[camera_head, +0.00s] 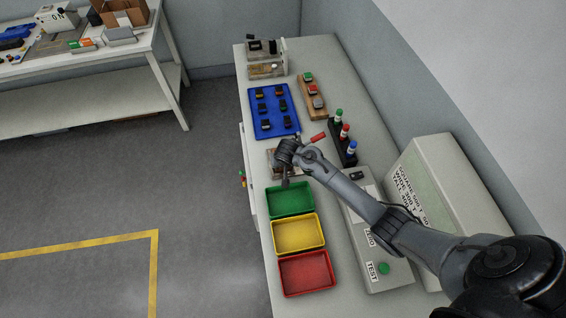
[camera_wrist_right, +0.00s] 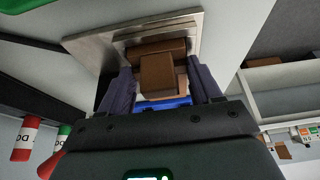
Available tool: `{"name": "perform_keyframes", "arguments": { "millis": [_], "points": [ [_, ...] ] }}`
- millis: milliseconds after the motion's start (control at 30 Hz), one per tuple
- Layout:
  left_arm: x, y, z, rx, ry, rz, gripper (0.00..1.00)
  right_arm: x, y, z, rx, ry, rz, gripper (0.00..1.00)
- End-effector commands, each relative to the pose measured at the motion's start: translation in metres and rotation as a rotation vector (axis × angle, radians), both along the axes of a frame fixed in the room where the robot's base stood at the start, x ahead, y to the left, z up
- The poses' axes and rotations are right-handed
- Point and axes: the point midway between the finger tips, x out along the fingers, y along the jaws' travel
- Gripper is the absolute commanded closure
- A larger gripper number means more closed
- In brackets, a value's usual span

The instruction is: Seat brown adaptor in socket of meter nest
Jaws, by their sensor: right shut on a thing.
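The brown adaptor (camera_wrist_right: 158,74) sits between the two dark fingers of my right gripper (camera_wrist_right: 163,84) in the right wrist view. The gripper is shut on it. Just beyond it is a pale metal plate with a recess, which looks like the meter nest (camera_wrist_right: 88,42). A brown stepped part shows at the recess; I cannot tell whether the adaptor is in the socket or just in front of it. In the head view my right gripper (camera_head: 285,176) is over the nest (camera_head: 271,158), behind the green tray, and mostly hides it and the adaptor. My left gripper is not in view.
Green (camera_head: 290,200), yellow (camera_head: 298,234) and red trays (camera_head: 306,273) line the bench front. A blue board (camera_head: 273,109) with several black parts lies behind the nest. A dark rack (camera_head: 343,146) of coloured-capped cylinders and a grey tester (camera_head: 384,268) stand right.

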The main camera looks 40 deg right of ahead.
Motion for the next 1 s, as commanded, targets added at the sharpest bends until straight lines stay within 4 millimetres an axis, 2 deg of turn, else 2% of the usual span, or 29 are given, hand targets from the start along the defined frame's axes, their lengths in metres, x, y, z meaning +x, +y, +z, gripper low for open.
{"name": "perform_keyframes", "arguments": {
  "millis": [367,400,567,833,1000],
  "points": [
    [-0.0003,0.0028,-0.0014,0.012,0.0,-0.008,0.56,0.0003,0.0001,-0.0028,0.0,-0.001,-0.001,0.75],
    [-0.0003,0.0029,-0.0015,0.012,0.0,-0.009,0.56,-0.0002,0.0001,-0.004,0.0,0.0,-0.001,0.35],
    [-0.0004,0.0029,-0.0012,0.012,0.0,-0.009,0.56,-0.0001,0.0002,-0.0034,0.0,0.0,-0.001,0.11],
    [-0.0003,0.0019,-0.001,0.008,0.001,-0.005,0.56,-0.0001,0.0002,-0.003,0.0,0.0,0.0,0.11],
    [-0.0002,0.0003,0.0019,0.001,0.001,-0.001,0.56,-0.0017,0.0018,0.0052,0.002,-0.001,0.001,0.11]
  ]
}}
